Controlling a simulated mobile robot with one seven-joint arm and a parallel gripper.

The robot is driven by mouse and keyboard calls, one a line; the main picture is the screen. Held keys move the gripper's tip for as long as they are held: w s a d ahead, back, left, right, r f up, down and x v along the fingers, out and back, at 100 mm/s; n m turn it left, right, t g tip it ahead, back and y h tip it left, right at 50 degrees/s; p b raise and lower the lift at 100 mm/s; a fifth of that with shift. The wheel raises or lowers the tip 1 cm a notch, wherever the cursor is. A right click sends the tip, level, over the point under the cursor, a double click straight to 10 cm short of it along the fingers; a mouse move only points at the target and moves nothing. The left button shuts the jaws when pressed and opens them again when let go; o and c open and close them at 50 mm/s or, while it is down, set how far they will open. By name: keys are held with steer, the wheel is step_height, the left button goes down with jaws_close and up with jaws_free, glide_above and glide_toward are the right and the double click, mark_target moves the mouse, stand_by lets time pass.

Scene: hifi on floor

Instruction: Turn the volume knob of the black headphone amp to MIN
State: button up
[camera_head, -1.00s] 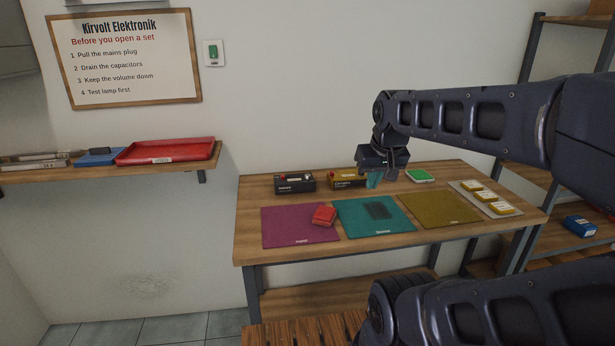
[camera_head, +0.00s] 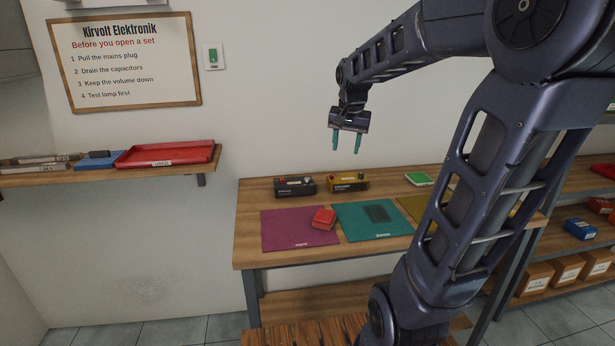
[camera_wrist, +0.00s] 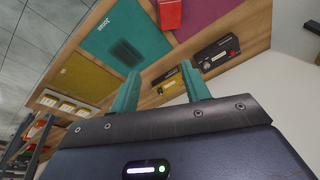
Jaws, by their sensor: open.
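The black headphone amp (camera_head: 295,187) stands at the back left of the workbench, against the wall side, with a small red part and a light knob on its top. It also shows in the wrist view (camera_wrist: 216,50), where its knob is too small to read. My gripper (camera_head: 345,147) is raised above the back of the bench, up and to the right of the black amp, with its teal fingers apart and nothing between them. The fingers also show in the wrist view (camera_wrist: 160,95).
A yellow-and-black unit (camera_head: 347,185) stands just right of the black amp. A red box (camera_head: 324,218) lies between the magenta mat (camera_head: 285,230) and the teal mat (camera_head: 360,232). A green-topped item (camera_head: 418,179) is at the back right. A shelf with a red tray (camera_head: 165,154) is on the left wall.

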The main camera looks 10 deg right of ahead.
steer(key=w+a+f+m+g, duration=0.1)
steer(key=w+f+m, duration=0.1)
steer(key=w, duration=0.6)
steer(key=w+a+f+m+g, duration=0.1)
steer(key=w+a+f+m, duration=0.1)
steer(key=w, duration=0.7)
steer(key=m+g, duration=0.1)
steer(key=m, duration=0.3)
glide_above(308, 178)
step_height(308, 178, down, 10)
step_height(308, 178, down, 10)
steer(key=shift+a+f, duration=0.1)
steer(key=shift+f, duration=0.1)
steer(key=shift+c, duration=0.5)
steer(key=c, duration=0.9)
